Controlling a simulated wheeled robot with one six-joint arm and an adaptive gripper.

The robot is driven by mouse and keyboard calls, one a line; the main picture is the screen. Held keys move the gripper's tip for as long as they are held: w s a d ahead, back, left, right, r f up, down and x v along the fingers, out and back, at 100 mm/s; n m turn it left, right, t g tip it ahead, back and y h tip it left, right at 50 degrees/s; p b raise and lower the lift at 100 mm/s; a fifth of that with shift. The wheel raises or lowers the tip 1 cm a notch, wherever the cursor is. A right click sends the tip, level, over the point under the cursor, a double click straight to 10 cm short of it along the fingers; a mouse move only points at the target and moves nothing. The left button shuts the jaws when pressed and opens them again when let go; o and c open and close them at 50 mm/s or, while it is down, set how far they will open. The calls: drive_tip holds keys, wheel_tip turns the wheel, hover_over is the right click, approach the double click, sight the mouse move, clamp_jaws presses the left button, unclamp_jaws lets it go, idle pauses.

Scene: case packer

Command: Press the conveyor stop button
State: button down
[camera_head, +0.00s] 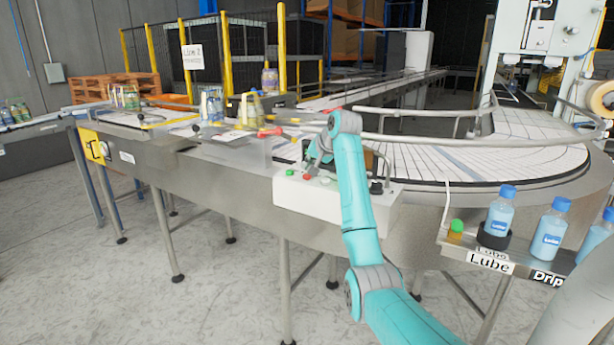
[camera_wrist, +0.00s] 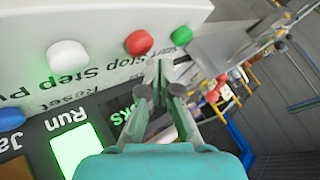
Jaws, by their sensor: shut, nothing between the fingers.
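The red stop button (camera_wrist: 139,42) sits on the white face of the control panel (camera_wrist: 100,20), with the upside-down label "Stop" beside it. In the head view the stop button (camera_head: 306,177) shows on the front of the white control box (camera_head: 300,197). My gripper (camera_wrist: 158,68) is shut and empty. Its fingertips appear just below and right of the red button in the wrist view, apart from it in the picture; the exact gap in depth cannot be told. In the head view my arm hides part of the panel.
A green button (camera_wrist: 181,36) is close to the right of the red one; a white button (camera_wrist: 68,57) and a blue button (camera_wrist: 10,117) lie to the left. A lit green "Run" tile (camera_wrist: 75,148) is below. Lube bottles (camera_head: 498,212) stand on a shelf at right.

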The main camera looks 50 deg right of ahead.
drive_tip(key=shift+f, duration=0.95)
idle(1.3)
drive_tip(key=shift+r, duration=0.95)
drive_tip(key=shift+r, duration=2.5)
